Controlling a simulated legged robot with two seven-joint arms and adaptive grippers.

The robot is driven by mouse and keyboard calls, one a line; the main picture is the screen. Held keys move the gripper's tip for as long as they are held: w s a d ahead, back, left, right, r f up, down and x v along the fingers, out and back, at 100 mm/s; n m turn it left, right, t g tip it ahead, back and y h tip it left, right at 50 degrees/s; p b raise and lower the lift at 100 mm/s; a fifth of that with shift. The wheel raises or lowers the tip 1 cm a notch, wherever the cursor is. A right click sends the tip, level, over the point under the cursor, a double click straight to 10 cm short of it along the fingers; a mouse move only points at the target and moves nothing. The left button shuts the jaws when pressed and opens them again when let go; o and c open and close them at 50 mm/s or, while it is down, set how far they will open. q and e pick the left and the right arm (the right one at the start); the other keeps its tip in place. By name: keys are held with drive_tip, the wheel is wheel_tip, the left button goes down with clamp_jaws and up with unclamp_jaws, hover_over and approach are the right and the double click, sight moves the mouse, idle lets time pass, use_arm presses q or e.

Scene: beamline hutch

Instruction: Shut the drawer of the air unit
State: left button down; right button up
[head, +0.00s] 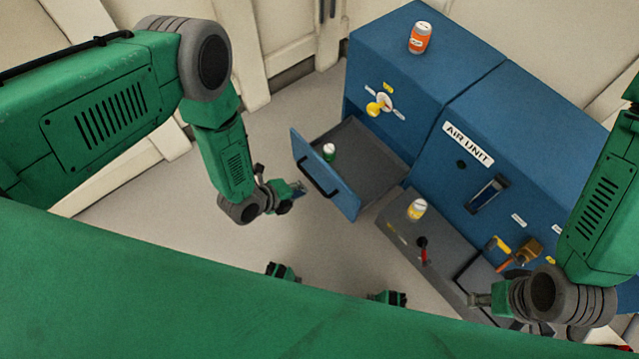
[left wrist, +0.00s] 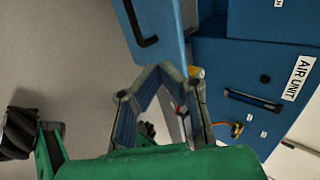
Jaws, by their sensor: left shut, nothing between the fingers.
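The air unit (head: 540,130) is a large blue cabinet with a white label. Its drawer (head: 375,165) stands pulled out, with a blue front (head: 342,196) and a black handle (head: 318,181). A small green and white can (head: 329,151) stands inside the drawer. My left gripper (head: 300,188) is shut and empty, just left of the drawer front, near the handle. In the left wrist view the handle (left wrist: 147,41) is beyond the fingertips, with a gap between. My right gripper (head: 474,299) is at the lower right, by the grey ledge; its fingers are too small to judge.
An orange can (head: 420,38) stands on top of the cabinet. A yellow can (head: 416,209) and a red-black lever (head: 423,249) are on the grey ledge (head: 395,228) below the drawer. A yellow knob (head: 379,105) is above the drawer. Floor left of the drawer is clear.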

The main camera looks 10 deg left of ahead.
sight(333, 178)
use_arm(q)
drive_tip(key=b+x, duration=0.2)
drive_tip(key=x, duration=0.2)
drive_tip(key=w+r+b+x, duration=0.1)
drive_tip(key=b+x, duration=0.1)
drive_tip(key=x, duration=0.1)
drive_tip(key=b+x, duration=0.2)
drive_tip(key=x, duration=0.2)
drive_tip(key=shift+w+d, duration=0.3)
drive_tip(key=shift+w, duration=0.15)
drive_tip(key=shift+w+d, duration=0.15)
drive_tip(key=shift+d, duration=0.05)
drive_tip(key=shift+a, duration=0.2)
